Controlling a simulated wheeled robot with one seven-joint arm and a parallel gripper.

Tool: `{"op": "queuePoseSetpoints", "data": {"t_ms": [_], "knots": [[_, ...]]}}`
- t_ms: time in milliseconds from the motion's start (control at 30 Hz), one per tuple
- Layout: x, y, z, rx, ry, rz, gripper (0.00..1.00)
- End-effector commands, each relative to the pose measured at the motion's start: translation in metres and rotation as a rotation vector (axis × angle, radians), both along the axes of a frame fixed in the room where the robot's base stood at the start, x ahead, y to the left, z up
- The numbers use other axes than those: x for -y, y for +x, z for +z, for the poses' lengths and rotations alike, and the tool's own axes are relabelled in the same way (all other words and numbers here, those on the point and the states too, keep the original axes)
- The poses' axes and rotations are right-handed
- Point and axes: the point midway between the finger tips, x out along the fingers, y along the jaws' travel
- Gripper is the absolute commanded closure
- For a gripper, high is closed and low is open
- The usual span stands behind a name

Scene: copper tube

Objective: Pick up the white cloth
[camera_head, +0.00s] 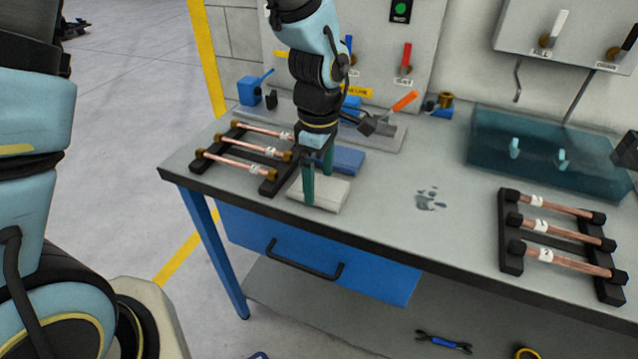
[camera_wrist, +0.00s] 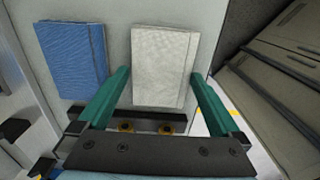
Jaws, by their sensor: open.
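The white cloth (camera_head: 326,192) lies folded flat on the workbench near its front edge. In the wrist view the white cloth (camera_wrist: 160,65) shows as a pale rectangle between and beyond my two green fingers. My gripper (camera_head: 311,184) is open and points down at the cloth in the head view. In the wrist view my gripper (camera_wrist: 158,78) has one finger on each side of the cloth, with nothing held. I cannot tell whether the fingertips touch the bench or the cloth. My fingers cover a small part of the cloth in the head view.
A blue cloth (camera_head: 346,159) lies just behind the white one, and beside it in the wrist view (camera_wrist: 72,58). A rack (camera_head: 268,186) with copper tubes stands close on the left. Another tube rack (camera_head: 510,262) is at the right. The bench middle, with a wet patch (camera_head: 431,199), is otherwise clear.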

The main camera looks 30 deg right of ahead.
Motion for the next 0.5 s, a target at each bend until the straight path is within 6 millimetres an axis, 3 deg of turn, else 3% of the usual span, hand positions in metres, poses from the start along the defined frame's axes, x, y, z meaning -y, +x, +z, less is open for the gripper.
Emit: {"op": "queuePoseSetpoints", "data": {"t_ms": [333, 500], "knots": [[-0.0001, 0.0001, -0.0082, 0.001, -0.001, -0.001, 0.0], [-0.0001, 0.0002, -0.0081, 0.001, -0.001, -0.001, 0.19]]}}
